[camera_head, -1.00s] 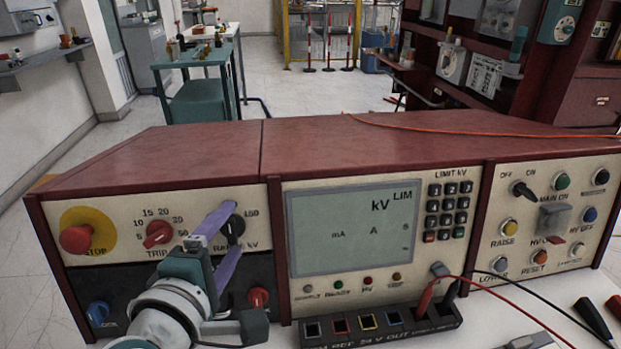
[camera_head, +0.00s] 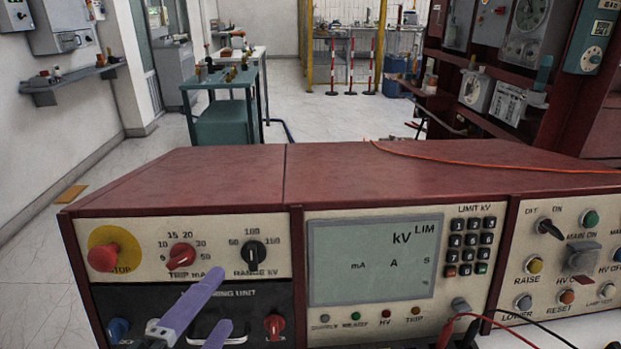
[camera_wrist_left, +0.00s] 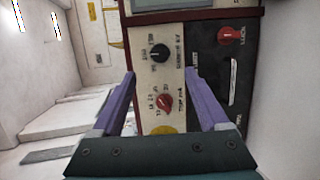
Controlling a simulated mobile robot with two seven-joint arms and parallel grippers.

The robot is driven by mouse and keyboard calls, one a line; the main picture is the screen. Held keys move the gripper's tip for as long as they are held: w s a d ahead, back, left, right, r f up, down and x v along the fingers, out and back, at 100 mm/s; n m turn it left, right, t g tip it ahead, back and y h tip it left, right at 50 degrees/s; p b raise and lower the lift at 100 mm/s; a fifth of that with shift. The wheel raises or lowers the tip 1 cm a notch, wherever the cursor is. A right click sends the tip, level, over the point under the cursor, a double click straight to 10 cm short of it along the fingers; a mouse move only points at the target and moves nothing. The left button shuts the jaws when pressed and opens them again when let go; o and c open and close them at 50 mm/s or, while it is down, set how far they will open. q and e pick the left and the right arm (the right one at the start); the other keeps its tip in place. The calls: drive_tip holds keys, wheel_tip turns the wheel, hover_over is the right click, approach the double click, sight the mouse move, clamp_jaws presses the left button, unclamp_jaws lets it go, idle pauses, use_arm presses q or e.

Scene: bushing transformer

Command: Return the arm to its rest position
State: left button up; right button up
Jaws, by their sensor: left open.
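My left gripper (camera_head: 220,300) has two purple fingers and shows low in the head view, in front of the left part of the control console (camera_head: 230,172). It is open and empty, with its fingers apart from each other. The black RANGE kV knob (camera_head: 254,256) stands uncovered above and to the right of the fingertips. The red TRIP knob (camera_head: 181,256) is to its left. In the left wrist view the open fingers (camera_wrist_left: 159,74) frame the panel, with the black knob (camera_wrist_left: 159,53) and red knob (camera_wrist_left: 164,101) between them. My right gripper is not in view.
A red stop button (camera_head: 102,258) is at the panel's left end. Red and black leads (camera_head: 455,322) plug in below the display (camera_head: 375,262). An orange cable (camera_head: 450,157) lies on the console top. A teal bench (camera_head: 225,112) stands behind, with open floor around it.

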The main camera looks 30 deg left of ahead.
use_arm(q)
drive_tip(key=d+r+m+g+h+p, duration=0.4)
drive_tip(key=d+m+h, duration=0.6)
drive_tip(key=m, duration=0.5)
drive_tip(key=s+a+r+m+g+y+p, duration=0.1)
drive_tip(key=s+a+r+m+g+y, duration=0.3)
drive_tip(key=s+m+g, duration=0.45)
wheel_tip(320, 180, up, 38)
drive_tip(key=s+a+t+y+p, duration=0.1)
drive_tip(key=s+a+p, duration=0.1)
drive_tip(key=p, duration=3.6)
drive_tip(key=shift+s+f+y, duration=0.25)
drive_tip(key=shift+s+y, duration=0.05)
